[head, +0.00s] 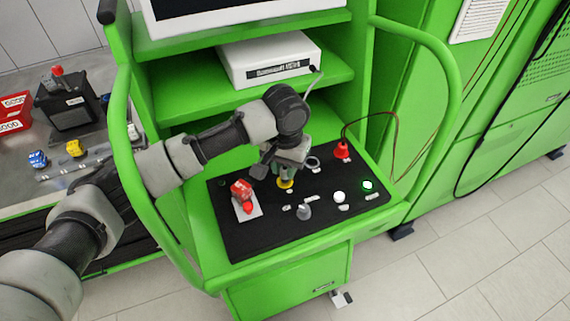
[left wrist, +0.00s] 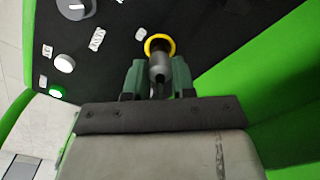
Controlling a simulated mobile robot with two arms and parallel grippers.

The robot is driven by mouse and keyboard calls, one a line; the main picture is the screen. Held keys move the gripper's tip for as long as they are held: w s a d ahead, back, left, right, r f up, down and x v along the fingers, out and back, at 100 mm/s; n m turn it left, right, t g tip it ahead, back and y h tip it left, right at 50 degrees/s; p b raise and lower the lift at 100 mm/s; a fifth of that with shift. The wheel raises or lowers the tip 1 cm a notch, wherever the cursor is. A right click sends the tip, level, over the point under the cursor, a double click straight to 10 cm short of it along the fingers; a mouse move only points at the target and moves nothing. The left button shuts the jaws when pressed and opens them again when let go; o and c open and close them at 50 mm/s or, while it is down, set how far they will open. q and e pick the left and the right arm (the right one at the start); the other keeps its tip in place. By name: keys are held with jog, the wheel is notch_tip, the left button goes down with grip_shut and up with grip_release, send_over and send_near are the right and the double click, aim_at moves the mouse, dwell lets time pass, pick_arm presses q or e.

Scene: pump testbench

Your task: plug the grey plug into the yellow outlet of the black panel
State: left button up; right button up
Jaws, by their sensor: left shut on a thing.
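The black panel (head: 262,232) lies on the green bench. The yellow outlet (head: 285,184) is a ring near its middle, partly covered by my left gripper (head: 280,172) above it. In the left wrist view the yellow outlet (left wrist: 168,40) shows just beyond the fingertips. The grey plug (left wrist: 159,66) sits between the green fingers of my left gripper (left wrist: 158,78), which is shut on it. The plug's far end overlaps the yellow ring; I cannot tell how deep it goes. In the head view the plug is mostly hidden. My right gripper is not in view.
On the panel are a red switch (head: 241,189), a grey knob (head: 304,211), a white button (head: 339,197), a lit green button (head: 367,186), a grey ring (head: 313,163) and a red plug (head: 341,151) with a cable. Green handrails (head: 447,90) flank the bench.

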pick_arm(q)
jog(key=shift+f, duration=1.1)
dwell(0.3)
jog(key=o, duration=1.3)
jog(key=shift+c, duration=0.2)
jog(key=shift+r+p, duration=4.05)
jog(key=shift+p, duration=0.5)
jog(key=shift+f, duration=0.1)
